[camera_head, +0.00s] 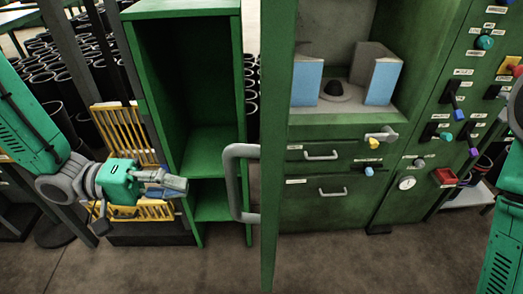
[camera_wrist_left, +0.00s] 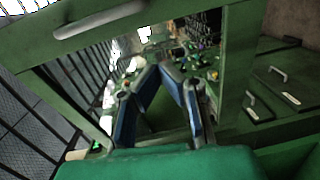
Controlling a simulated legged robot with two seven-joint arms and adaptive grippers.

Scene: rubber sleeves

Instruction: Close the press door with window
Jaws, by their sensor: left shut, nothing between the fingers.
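The press door (camera_head: 276,150) is open and seen nearly edge-on, as a tall green strip in front of the press (camera_head: 340,205). Its grey handle (camera_head: 235,180) sticks out to the left. My left gripper (camera_head: 184,187) is shut and empty, left of the handle and apart from it, in front of the green shelf unit. In the left wrist view the fingers (camera_wrist_left: 168,82) lean together. A green frame (camera_wrist_left: 237,60) with a pale handle (camera_wrist_left: 100,18) crosses that view and looks like the door; its window is hard to make out. My right gripper is out of view.
A green open shelf unit (camera_head: 212,136) stands behind my left gripper, with yellow racks (camera_head: 115,132) and black sleeves (camera_head: 75,85) to its left. The press chamber holds blue-faced blocks (camera_head: 306,80). Drawers and a control panel (camera_head: 445,120) lie right. Floor in front is clear.

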